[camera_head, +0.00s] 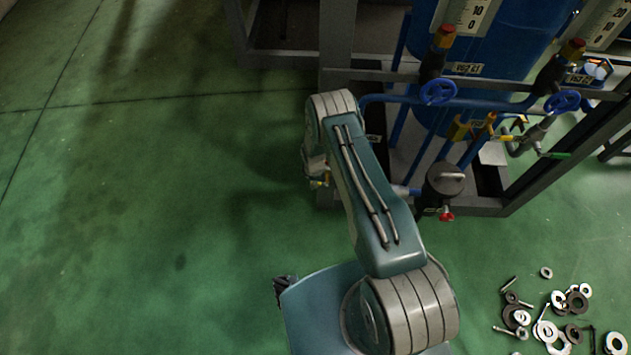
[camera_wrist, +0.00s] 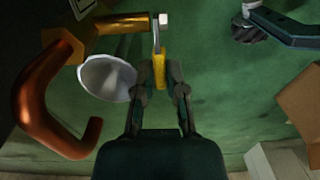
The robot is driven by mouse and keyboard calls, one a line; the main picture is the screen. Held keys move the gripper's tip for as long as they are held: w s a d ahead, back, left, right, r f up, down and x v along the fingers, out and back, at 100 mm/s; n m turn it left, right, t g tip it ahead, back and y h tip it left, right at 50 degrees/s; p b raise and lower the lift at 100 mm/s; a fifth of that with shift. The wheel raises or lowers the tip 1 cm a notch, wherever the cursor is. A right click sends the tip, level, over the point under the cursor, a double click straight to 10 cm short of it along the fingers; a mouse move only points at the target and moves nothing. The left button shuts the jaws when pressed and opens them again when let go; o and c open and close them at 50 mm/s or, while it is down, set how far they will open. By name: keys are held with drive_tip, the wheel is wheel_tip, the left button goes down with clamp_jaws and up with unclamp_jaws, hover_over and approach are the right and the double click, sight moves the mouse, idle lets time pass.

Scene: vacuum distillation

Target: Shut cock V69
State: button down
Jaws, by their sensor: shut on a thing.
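In the wrist view a cock with a brass body (camera_wrist: 122,24) has a lever with a yellow grip (camera_wrist: 160,62). My gripper (camera_wrist: 160,76) is shut on this yellow grip, one finger on each side. The lever's metal stem runs up from the grip to a pale nut beside the brass body. No V69 label can be read, so I cannot confirm the cock's name. In the head view my arm hides most of the gripper; a small brass or yellow part (camera_head: 320,183) shows below the wrist.
In the wrist view a copper-coloured bent pipe (camera_wrist: 30,95) and a pale funnel-like cup (camera_wrist: 105,78) are close on the left. In the head view the pipe rack with blue handwheels (camera_head: 438,91) stands right of the arm. Loose washers and bolts (camera_head: 560,318) lie lower right. Left floor is clear.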

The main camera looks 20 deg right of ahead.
drive_tip(key=shift+f+h, duration=0.15)
drive_tip(key=shift+h, duration=0.15)
drive_tip(key=c, duration=0.7)
unclamp_jaws()
